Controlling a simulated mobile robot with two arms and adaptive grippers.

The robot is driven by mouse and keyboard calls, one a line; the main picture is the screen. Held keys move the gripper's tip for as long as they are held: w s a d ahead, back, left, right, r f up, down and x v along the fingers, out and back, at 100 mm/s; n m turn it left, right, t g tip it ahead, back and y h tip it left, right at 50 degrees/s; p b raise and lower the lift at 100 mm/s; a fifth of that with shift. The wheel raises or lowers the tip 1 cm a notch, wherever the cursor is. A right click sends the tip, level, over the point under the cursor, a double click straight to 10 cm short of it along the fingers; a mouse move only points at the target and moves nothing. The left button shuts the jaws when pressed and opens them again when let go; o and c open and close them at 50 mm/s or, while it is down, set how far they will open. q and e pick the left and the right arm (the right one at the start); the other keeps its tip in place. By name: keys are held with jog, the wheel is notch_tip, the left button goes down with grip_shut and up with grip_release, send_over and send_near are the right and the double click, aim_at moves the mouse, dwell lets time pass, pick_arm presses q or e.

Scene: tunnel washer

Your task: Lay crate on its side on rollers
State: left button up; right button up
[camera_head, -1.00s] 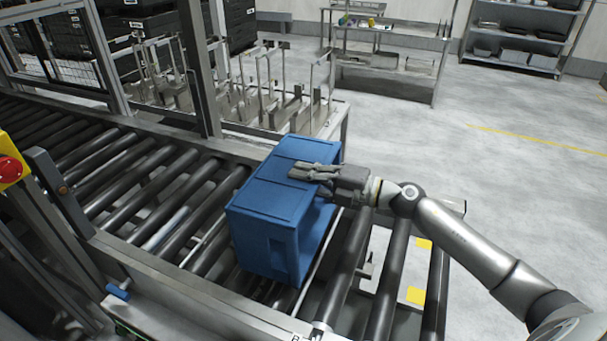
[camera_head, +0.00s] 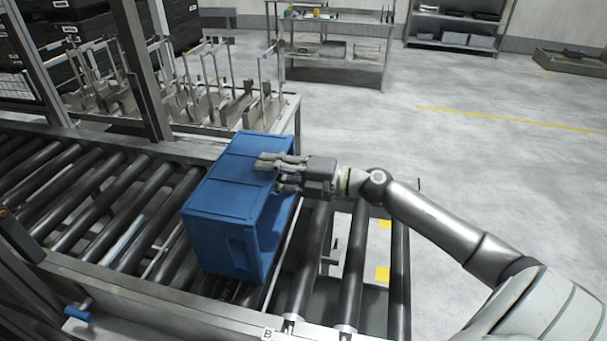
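A blue crate (camera_head: 226,193) rests on its side on the dark rollers (camera_head: 97,200). A long wall faces up and its open side faces right. My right gripper (camera_head: 276,175) reaches in from the right at the crate's upper right edge. Its fingers are spread, one over the top face and one lower beside the open side. I cannot tell whether they touch the crate. My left gripper is not in view.
A metal frame post (camera_head: 143,70) and a rack with upright bars (camera_head: 215,100) stand behind the conveyor. A steel table (camera_head: 335,60) and shelves (camera_head: 455,30) stand farther back. Open floor (camera_head: 480,150) lies to the right.

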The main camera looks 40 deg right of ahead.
jog(key=v, duration=0.9)
jog(key=shift+s+r, duration=0.1)
